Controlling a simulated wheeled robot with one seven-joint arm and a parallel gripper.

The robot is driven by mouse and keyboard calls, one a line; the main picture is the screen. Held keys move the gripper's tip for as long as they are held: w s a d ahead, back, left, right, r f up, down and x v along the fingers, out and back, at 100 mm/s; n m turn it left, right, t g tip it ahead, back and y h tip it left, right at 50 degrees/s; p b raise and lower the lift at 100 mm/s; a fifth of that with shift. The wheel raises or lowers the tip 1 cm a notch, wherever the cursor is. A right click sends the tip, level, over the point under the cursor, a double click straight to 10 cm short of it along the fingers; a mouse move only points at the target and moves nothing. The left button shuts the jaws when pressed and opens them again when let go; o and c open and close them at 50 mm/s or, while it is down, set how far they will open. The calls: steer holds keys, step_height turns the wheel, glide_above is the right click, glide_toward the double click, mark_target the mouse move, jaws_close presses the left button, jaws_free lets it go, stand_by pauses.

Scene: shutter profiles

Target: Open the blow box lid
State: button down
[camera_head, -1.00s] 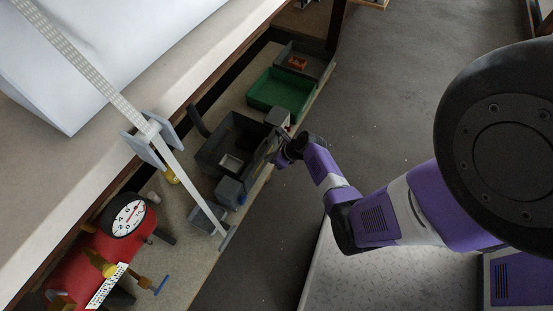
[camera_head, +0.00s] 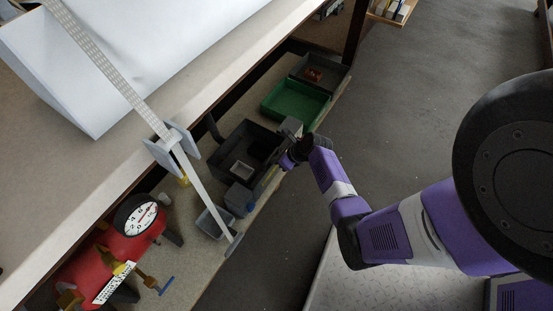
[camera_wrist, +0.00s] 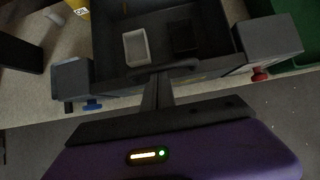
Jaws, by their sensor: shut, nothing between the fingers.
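The dark grey blow box (camera_head: 236,140) stands on the bench shelf. Its inside shows from above, with a small pale-rimmed tray (camera_wrist: 137,47) and a dark square block (camera_wrist: 184,37) in it. A narrow dark panel, which looks like the lid (camera_wrist: 205,68), runs along the box's near side between two grey corner blocks. My gripper (camera_wrist: 157,84) is shut and empty, with its fingertips at this panel's near edge. I cannot tell whether they touch it. In the head view my gripper (camera_head: 287,151) is at the box's right side, partly hidden by my wrist.
A green tray (camera_head: 267,112) and a grey bin lie beyond the box. A red compressor with a round gauge (camera_head: 135,216) stands at lower left. A long pale bar (camera_head: 205,192) slants down across the shelf. Open floor (camera_head: 420,90) lies to the right.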

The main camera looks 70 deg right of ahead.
steer(key=w+r+g+p, duration=0.1)
steer(key=r+p, duration=0.1)
steer(key=p, duration=0.1)
steer(key=w+r+p, duration=0.1)
steer(key=r+p, duration=0.2)
steer(key=p, duration=0.1)
steer(key=w+r+g+p, duration=0.1)
steer(key=r+p, duration=0.2)
steer(key=shift+d+r+g, duration=0.2)
steer(key=shift+r+g, duration=0.05)
steer(key=shift+g, duration=0.05)
steer(key=w+d+r+p, duration=0.1)
steer(key=w+r+p, duration=0.4)
steer(key=w+r, duration=0.2)
steer(key=shift+w+r, duration=0.4)
